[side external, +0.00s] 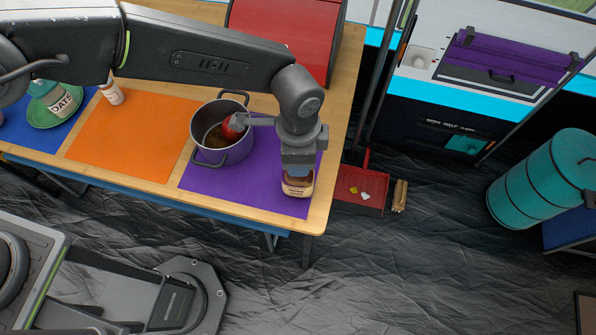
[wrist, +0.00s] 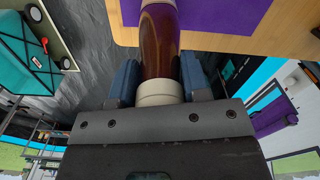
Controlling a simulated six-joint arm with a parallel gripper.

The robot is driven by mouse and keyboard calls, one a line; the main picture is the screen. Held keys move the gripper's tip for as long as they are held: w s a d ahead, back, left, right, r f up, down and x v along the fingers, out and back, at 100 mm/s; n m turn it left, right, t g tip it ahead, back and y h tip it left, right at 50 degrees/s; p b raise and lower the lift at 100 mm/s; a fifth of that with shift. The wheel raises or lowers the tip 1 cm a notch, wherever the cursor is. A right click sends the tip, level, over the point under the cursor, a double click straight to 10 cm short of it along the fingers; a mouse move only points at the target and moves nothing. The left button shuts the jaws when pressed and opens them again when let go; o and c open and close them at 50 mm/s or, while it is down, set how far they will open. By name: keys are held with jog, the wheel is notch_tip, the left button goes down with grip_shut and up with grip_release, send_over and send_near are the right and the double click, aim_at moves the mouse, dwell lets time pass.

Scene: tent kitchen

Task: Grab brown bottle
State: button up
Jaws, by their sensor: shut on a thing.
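The brown bottle (wrist: 160,45) is between the two blue finger pads of my gripper (wrist: 158,82) in the wrist view. Its pale cap or neck (wrist: 159,92) points toward the palm. In the side view the bottle (side external: 297,186) shows below my gripper (side external: 298,168), with a cream label, over the front right part of the purple mat (side external: 215,181). My gripper is shut on the bottle. I cannot tell whether its base touches the mat.
A grey pot (side external: 240,149) with a red-tipped utensil stands left of the bottle. A white bottle (side external: 112,93) is on the orange mat (side external: 130,140), and an oats jar (side external: 60,99) on a green plate. The table's right edge (side external: 333,165) is close; a red dustpan (side external: 360,188) lies beyond.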

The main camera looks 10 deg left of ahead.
grip_shut()
jog(key=shift+r, duration=0.1)
